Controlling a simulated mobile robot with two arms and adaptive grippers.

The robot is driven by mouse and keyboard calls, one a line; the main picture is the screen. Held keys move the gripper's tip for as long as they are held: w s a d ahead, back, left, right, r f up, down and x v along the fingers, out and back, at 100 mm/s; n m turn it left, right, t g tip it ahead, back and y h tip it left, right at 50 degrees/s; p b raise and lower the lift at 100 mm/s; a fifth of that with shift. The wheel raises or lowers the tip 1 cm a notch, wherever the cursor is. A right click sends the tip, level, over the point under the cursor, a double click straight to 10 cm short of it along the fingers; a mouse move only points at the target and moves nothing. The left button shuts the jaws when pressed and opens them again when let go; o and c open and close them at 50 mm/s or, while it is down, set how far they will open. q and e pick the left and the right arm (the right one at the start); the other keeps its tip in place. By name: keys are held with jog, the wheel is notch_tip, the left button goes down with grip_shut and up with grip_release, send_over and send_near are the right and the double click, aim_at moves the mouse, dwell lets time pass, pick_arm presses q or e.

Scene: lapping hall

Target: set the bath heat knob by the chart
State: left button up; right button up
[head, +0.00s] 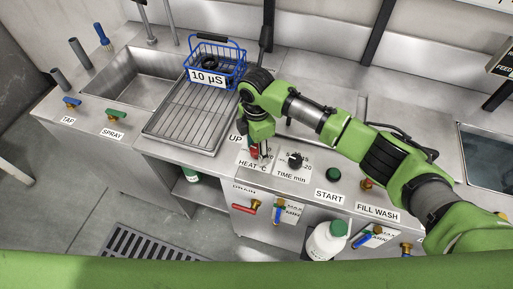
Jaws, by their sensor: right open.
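My right gripper (260,150) points down over the HEAT °C plate (247,164) on the steel front panel. It is open. The heat knob is mostly hidden behind the gripper, so I cannot tell its setting or whether the fingers touch it. A little red shows by the fingertips. The black TIME min knob (295,160) is just to the right. A blue wire basket (230,62) bears a "10 µS" card (207,78). I cannot make out a heat chart. My left gripper is not in view.
A green START button (333,174) is right of the knobs. Below are a red-handled drain valve (247,207), blue-handled valves (278,212) and a white bottle (325,242). A rack drainboard (187,112) and sink (135,75) lie to the left.

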jog(key=c, duration=1.1)
jog(key=m+p, duration=0.3)
jog(key=shift+r, duration=0.25)
jog(key=m+p, duration=0.4)
jog(key=shift+m, duration=0.3)
jog(key=m+p, duration=0.3)
jog(key=m, duration=0.1)
jog(key=shift+f, duration=0.1)
jog(key=shift+f+m+p, duration=0.1)
jog(key=shift+m+p, duration=0.8)
jog(key=shift+m, duration=1.1)
